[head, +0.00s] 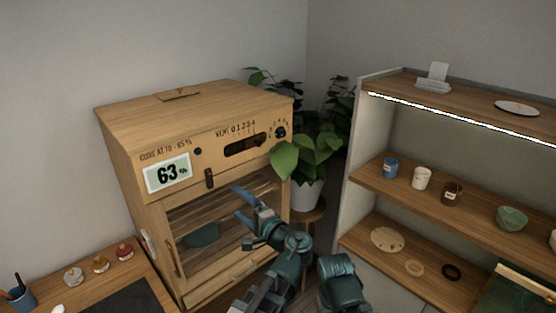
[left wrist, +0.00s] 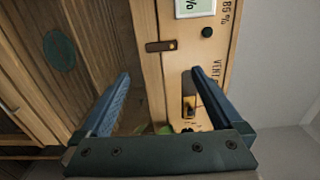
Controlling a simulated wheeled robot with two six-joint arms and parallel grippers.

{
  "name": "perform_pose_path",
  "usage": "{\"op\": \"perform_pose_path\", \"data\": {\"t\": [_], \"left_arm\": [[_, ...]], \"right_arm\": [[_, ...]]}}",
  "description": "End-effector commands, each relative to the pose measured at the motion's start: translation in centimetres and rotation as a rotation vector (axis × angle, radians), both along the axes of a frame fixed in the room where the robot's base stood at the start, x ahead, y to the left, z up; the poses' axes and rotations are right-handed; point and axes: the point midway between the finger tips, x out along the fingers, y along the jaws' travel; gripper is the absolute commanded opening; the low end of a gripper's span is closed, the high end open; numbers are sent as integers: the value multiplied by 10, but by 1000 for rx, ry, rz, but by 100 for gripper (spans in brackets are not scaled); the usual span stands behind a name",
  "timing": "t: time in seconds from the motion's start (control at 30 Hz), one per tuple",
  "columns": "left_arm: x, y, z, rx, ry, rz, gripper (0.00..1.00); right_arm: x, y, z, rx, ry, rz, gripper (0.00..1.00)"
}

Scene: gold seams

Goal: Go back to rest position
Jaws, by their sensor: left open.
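My left gripper (head: 242,208) is raised in front of the wooden curing cabinet (head: 202,102), with its blue fingers apart. In the left wrist view the two fingers (left wrist: 155,100) are spread with nothing held between them. Beyond them are the cabinet's front, a dark latch tab (left wrist: 161,46) and the vent slot (left wrist: 189,92). The cabinet's glazed door looks closed, and a teal dish (head: 203,235) shows behind it. I cannot tell whether the fingers touch the cabinet.
A potted plant (head: 308,165) on a stool stands right of the cabinet. Wooden shelves (head: 400,193) with cups, a bowl and plates are at the right. A desk (head: 140,270) with small jars, a dark mat and a pen cup (head: 20,296) is at the lower left.

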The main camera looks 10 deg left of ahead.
Motion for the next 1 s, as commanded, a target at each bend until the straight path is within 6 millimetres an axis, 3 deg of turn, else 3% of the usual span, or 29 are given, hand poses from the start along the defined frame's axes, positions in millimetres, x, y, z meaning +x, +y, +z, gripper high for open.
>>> {"op": "perform_pose_path", "data": {"t": [0.13,0.27,0.4,0.5,0.6,0.8,1.0], "left_arm": [[-12,1,-43,-133,41,34,100],[-38,-8,-119,-384,137,102,100],[-75,-38,-201,-679,284,182,100],[-105,-69,-247,-871,402,231,100],[-132,-102,-278,-1031,515,267,100],[-170,-147,-305,-1229,677,307,100],[-180,-161,-309,-1285,728,317,100]], "right_arm": [[0,0,-14,0,0,1,0],[0,0,-34,-1,0,3,0],[0,0,-55,-1,0,5,0],[0,0,-68,-2,0,7,0],[0,0,-79,-2,0,8,0],[0,0,-90,-2,0,10,0],[0,0,-92,-2,1,11,0]]}}
